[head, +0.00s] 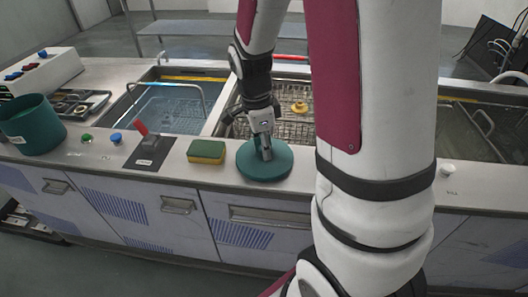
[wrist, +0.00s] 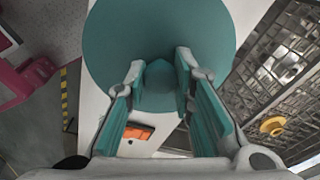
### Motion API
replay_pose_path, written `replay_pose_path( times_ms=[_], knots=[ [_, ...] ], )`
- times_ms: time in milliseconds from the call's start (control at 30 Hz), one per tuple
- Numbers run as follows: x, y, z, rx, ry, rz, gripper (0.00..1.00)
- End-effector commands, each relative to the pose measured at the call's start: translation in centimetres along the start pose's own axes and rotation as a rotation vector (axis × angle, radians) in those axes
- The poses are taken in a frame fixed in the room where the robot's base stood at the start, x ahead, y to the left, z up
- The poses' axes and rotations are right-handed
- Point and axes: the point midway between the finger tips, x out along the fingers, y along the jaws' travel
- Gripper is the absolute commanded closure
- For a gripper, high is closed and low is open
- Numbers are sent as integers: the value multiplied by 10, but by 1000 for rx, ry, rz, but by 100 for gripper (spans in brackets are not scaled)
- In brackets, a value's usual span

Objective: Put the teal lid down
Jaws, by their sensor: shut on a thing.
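The teal lid (head: 264,163) is a round disc at the front strip of the steel counter, just right of the sponge in the head view. My gripper (head: 264,152) is above its middle. In the wrist view the lid (wrist: 160,40) fills the top, and the two fingers (wrist: 160,85) are shut on its raised teal knob. The lid looks level. I cannot tell whether its underside touches the counter or hangs slightly above it.
A yellow-green sponge (head: 206,151) lies close left of the lid. A black plate with a red lever (head: 148,150) and a teal bin (head: 32,124) stand farther left. Behind are a water tank (head: 165,105) and a wire basket (head: 297,120). My arm hides counter on the right.

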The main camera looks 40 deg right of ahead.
Motion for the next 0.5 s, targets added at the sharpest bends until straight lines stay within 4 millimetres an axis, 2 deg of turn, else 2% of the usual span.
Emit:
replay_pose_path(
  times_ms=[133, 500],
  knots=[
    [20, 0, 3, 0, 0, 2, 100],
    [24, 0, 4, 0, 0, 0, 100]
  ],
)
